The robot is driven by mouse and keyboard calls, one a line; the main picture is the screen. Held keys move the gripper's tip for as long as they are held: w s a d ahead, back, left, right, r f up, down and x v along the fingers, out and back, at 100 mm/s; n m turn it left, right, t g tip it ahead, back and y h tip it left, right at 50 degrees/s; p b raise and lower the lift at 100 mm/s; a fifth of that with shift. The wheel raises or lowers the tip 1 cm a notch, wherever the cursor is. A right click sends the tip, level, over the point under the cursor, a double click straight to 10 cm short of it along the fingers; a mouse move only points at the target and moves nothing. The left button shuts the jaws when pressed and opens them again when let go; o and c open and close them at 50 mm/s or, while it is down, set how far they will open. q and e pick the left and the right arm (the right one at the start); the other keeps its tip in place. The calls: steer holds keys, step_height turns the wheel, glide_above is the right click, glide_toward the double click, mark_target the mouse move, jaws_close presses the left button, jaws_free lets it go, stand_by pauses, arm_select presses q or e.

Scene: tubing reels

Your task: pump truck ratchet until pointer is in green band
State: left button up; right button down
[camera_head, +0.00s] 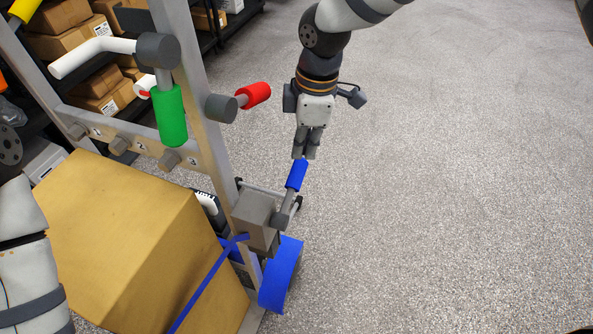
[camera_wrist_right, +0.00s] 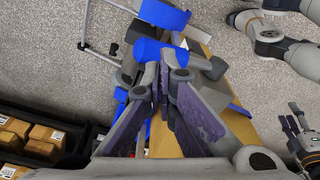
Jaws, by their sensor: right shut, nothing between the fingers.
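The ratchet's blue handle (camera_head: 297,175) sticks up from a grey ratchet housing (camera_head: 256,220) on the truck's upright. A blue strap (camera_head: 208,285) runs from the housing over the large cardboard box (camera_head: 110,230). My right gripper (camera_head: 305,156) points down with its fingers shut and empty, its tips right at the handle's top end; whether they touch is unclear. In the right wrist view, the blue handle (camera_wrist_right: 148,50) shows just beyond the shut fingers (camera_wrist_right: 165,75). My left gripper (camera_wrist_right: 292,125) shows small at that view's right edge; its finger state is unclear. I cannot make out a pointer or green band.
The truck's metal frame (camera_head: 190,90) carries a green grip (camera_head: 171,115), a red grip (camera_head: 254,95) and a white bent handle (camera_head: 90,55). Shelves with boxes (camera_head: 70,40) stand behind. The floor to the right is clear.

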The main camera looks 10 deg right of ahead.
arm_select(q)
steer(key=shift+s+f+g+b, duration=0.4)
steer(key=shift+s+f+b, duration=0.1)
steer(key=shift+s+f, duration=0.4)
arm_select(e)
steer(key=f, duration=0.4)
steer(key=shift+a+f, duration=0.2)
steer(key=shift+f, duration=0.2)
step_height(320, 180, down, 4)
steer(key=shift+r+b, duration=0.1)
steer(key=shift+b, duration=0.35)
steer(key=shift+d+r, duration=0.15)
steer(key=shift+r, duration=0.05)
steer(key=d+r+p, duration=0.1)
steer(key=d, duration=0.1)
arm_select(q)
steer(key=shift+w+r, duration=0.1)
steer(key=shift+r, duration=0.05)
arm_select(e)
step_height(320, 180, up, 12)
glide_above(304, 170)
steer(key=d, duration=0.4)
steer(key=shift+s+a, duration=0.15)
steer(key=shift+s, duration=0.25)
